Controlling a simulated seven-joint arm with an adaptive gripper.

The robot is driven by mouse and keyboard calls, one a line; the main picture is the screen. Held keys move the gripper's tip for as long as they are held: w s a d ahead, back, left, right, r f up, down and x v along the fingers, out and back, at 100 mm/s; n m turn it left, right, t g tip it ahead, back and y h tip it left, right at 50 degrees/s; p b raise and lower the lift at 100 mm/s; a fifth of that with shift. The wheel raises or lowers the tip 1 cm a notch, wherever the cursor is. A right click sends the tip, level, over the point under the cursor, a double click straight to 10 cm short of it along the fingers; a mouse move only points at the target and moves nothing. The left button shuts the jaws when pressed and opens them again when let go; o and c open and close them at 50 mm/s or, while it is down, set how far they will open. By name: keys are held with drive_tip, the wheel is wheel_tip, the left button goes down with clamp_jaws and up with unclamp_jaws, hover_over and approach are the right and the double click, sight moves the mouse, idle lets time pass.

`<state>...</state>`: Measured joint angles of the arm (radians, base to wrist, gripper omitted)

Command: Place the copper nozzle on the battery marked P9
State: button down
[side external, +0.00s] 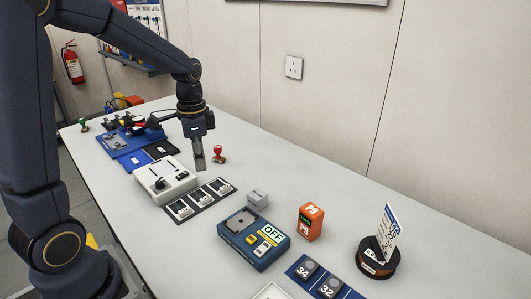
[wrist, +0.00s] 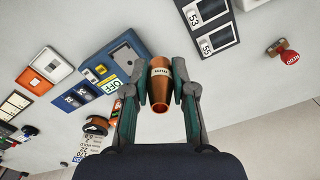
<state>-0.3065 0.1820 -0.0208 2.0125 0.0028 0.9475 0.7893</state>
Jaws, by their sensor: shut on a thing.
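The copper nozzle (wrist: 160,95) is held between the two fingers of my gripper (wrist: 161,92) in the wrist view, with its open end toward the camera and a pale label band round it. In the side external view my gripper (side external: 199,158) hangs above the table near the grey control box; the nozzle cannot be made out there. The battery marked P9 (side external: 311,223) is an orange and dark block standing upright on the table, right of and nearer the camera than my gripper. In the wrist view the left finger mostly hides it.
A blue device marked OFF (side external: 254,240) and a small grey block (side external: 258,199) stand left of the battery. A black strip of numbered plates (side external: 201,201) lies below my gripper. A red stamp (side external: 218,154) is close by. A spool with a card (side external: 378,258) stands at right.

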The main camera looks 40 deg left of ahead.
drive_tip(key=w+d+r+m, duration=0.1)
drive_tip(key=d+r+m, duration=0.15)
drive_tip(key=d, duration=0.75)
drive_tip(key=w+d+r+m, duration=0.2)
drive_tip(key=d+m, duration=0.2)
drive_tip(key=d, duration=0.6)
hover_over(312, 209)
drive_tip(key=f, duration=0.9)
drive_tip(key=shift+s+a+f, duration=0.15)
drive_tip(key=shift+s+f, duration=0.1)
drive_tip(key=shift+s, duration=0.1)
drive_tip(key=shift+w+f, duration=0.3)
drive_tip(key=shift+f, duration=1.65)
